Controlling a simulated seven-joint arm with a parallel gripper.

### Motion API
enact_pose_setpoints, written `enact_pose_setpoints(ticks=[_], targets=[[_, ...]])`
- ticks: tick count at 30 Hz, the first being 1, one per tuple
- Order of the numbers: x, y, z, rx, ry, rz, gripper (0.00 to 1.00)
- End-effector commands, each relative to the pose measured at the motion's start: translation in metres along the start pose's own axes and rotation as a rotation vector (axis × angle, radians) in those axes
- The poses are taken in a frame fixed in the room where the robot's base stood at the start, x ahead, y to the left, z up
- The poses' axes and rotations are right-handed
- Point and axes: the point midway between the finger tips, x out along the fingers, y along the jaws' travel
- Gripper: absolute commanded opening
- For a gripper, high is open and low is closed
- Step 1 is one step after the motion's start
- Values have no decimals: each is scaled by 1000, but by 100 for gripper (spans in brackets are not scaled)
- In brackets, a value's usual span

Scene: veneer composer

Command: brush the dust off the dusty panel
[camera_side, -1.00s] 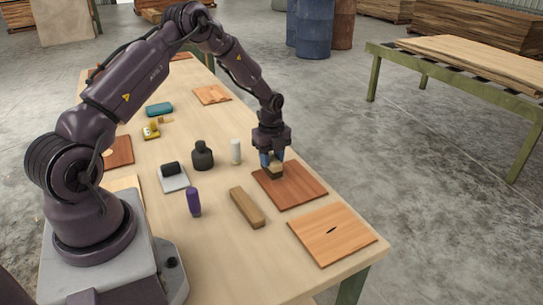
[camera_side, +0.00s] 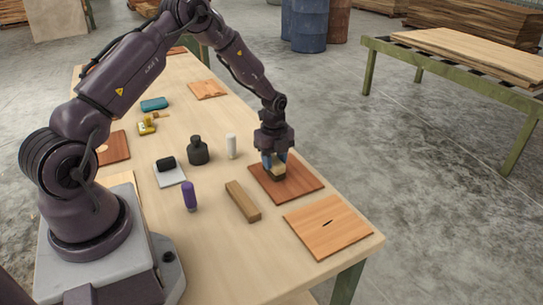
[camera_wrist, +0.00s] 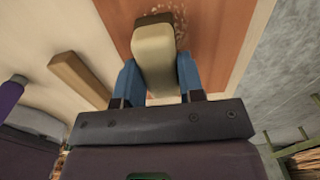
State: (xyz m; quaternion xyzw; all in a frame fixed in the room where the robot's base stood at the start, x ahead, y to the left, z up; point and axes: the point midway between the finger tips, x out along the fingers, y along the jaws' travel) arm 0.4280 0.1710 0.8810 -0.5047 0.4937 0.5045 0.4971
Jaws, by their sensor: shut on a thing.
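The dusty panel, a reddish-brown board (camera_side: 302,187), lies flat near the right edge of the bench. In the wrist view it (camera_wrist: 222,40) fills the upper middle, with pale dust specks (camera_wrist: 181,30) around the far end of the brush. My gripper (camera_side: 274,162) is over the panel's left part, its blue fingers shut on a brush (camera_side: 275,171) with a pale block and dark lower part. In the wrist view the brush (camera_wrist: 153,55) sits between the fingers (camera_wrist: 158,82). The brush is at or just above the panel; contact is hard to tell. It hides part of the surface.
A wooden block (camera_side: 242,201), purple bottle (camera_side: 189,197), white cylinder (camera_side: 231,146) and dark bottle (camera_side: 198,151) stand or lie left of the panel. A lighter panel with a dark mark (camera_side: 327,229) lies in front. Bare bench shows between them.

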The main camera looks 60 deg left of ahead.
Motion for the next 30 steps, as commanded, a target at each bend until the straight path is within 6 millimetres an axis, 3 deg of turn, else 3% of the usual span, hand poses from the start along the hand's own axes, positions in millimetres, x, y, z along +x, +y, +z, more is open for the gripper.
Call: enact_pose_setpoints(ticks=[22, 30], targets=[[0, 0, 38, -1, 2, 2, 9], [0, 0, 40, 0, 2, 1, 9]])
